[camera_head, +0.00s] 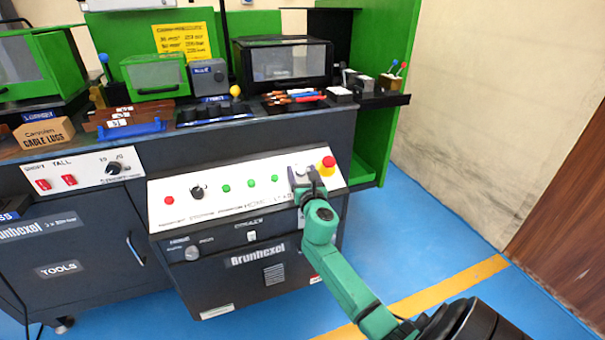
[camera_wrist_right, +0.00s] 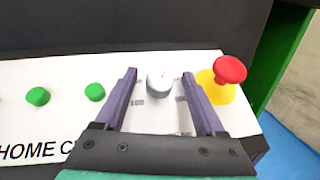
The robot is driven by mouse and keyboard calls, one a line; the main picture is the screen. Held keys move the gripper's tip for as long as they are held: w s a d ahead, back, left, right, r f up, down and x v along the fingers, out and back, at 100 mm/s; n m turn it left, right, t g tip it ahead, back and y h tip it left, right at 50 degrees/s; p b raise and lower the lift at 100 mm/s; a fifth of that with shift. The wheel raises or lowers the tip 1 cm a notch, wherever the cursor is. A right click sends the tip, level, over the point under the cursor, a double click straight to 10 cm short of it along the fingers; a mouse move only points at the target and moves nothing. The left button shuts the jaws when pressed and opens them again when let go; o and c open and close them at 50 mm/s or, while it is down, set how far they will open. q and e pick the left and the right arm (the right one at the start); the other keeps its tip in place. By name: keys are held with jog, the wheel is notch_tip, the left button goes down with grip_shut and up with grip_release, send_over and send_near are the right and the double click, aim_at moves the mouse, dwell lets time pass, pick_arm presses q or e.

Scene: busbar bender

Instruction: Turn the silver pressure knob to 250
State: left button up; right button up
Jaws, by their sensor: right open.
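The silver pressure knob (camera_wrist_right: 160,82) sits on the white control panel between the green buttons and the red stop button. In the right wrist view my right gripper (camera_wrist_right: 158,84) is open, with one finger on each side of the knob and a gap on both sides. In the head view the knob (camera_head: 301,170) shows just beyond my right gripper (camera_head: 303,177). My left gripper is not in view.
A red mushroom button on a yellow base (camera_wrist_right: 225,80) stands close to the right finger. Green buttons (camera_wrist_right: 94,91) lie to the left. A black selector knob (camera_head: 197,191) is farther left on the panel. Blue floor (camera_head: 410,230) is clear at the right.

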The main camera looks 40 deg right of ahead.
grip_shut()
jog(key=shift+r+m+g+h, duration=0.1)
jog(key=shift+m+g+h, duration=0.3)
jog(key=shift+m+h, duration=0.3)
jog(key=m+g+h, duration=0.1)
jog(key=m, duration=0.1)
jog(key=m+g+h+p, duration=0.1)
jog(key=m+g+h, duration=0.1)
jog(key=shift+w+a+r+p, duration=0.1)
jog(key=shift+w+a+p, duration=0.1)
jog(key=shift+p, duration=0.1)
jog(key=shift+s+m+g, duration=0.1)
jog(key=shift+m+g, duration=0.4)
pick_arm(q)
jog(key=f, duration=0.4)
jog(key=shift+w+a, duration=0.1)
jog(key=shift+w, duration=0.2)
pick_arm(e)
grip_release()
